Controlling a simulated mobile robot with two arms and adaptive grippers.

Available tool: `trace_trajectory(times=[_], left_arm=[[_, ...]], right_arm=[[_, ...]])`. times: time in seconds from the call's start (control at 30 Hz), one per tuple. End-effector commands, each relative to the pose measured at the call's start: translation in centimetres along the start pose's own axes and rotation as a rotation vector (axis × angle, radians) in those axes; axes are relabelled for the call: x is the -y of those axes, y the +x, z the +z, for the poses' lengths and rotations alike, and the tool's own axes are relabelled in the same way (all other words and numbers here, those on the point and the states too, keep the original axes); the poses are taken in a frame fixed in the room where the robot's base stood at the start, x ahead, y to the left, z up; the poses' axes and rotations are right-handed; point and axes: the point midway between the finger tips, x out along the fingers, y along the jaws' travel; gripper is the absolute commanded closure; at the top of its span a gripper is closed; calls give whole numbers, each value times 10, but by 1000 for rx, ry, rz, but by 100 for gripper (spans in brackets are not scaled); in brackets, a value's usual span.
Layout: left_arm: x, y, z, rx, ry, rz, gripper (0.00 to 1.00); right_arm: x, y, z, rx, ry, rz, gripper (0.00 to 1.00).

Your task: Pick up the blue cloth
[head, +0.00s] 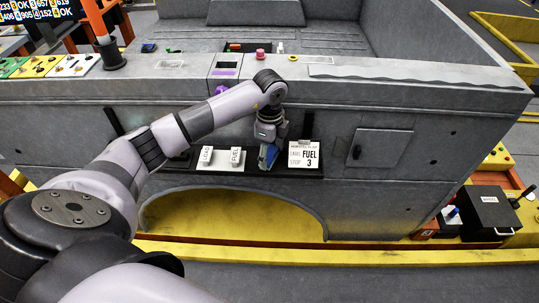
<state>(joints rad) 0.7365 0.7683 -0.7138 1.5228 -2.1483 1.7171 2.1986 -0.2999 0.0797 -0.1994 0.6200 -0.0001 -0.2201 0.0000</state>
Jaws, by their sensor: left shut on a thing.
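My left gripper (267,145) reaches in from the left, pointing down in front of the grey carrier's side, above a narrow ledge. It is shut on the blue cloth (268,157), a small blue patch at its fingertips. Much of the cloth is hidden by the gripper, and I cannot tell whether it still touches the ledge. My right gripper is not in view.
A white "FUEL 3" sign (304,156) is just right of the gripper, and two labelled switches (220,158) are to its left. The carrier's top rim (400,72) is above. A black box (493,213) is at the right.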

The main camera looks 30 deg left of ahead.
Motion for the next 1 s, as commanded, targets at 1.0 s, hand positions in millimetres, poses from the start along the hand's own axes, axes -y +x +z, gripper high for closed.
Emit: trace_trajectory(times=[1.0], left_arm=[[1,-236,1,1,-1,-6,61]], right_arm=[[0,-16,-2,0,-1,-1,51]])
